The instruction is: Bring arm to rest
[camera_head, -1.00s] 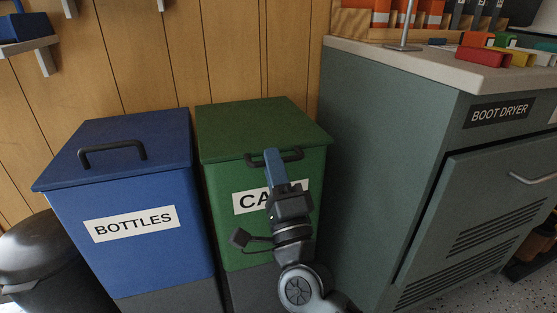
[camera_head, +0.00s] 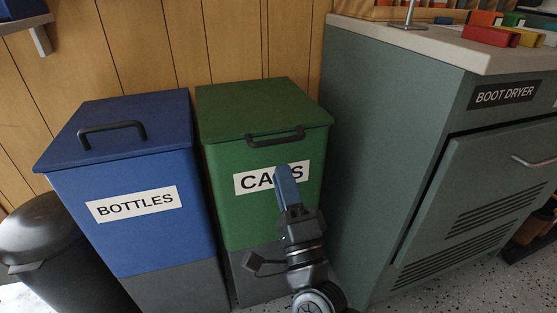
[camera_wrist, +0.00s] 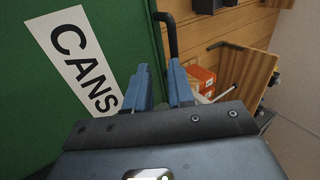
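My gripper (camera_head: 284,170) is in front of the green CANS bin (camera_head: 265,105), its blue fingers pointing up and covering part of the label. In the wrist view the two blue fingers (camera_wrist: 160,80) stand apart with nothing between them, so it is open and empty. The bin's green front (camera_wrist: 30,100) fills the left of the wrist view, and its black handle (camera_wrist: 169,35) rises beyond the fingertips. In the head view the bin's lid is down, and the handle (camera_head: 275,138) lies above the fingertips, apart from them.
A blue BOTTLES bin (camera_head: 125,235) stands left of the green bin, with a dark round bin (camera_head: 45,240) beyond it. The green-grey boot dryer cabinet (camera_head: 385,130) stands close on the right, with coloured blocks (camera_head: 490,36) on top. Speckled floor (camera_head: 470,285) shows at lower right.

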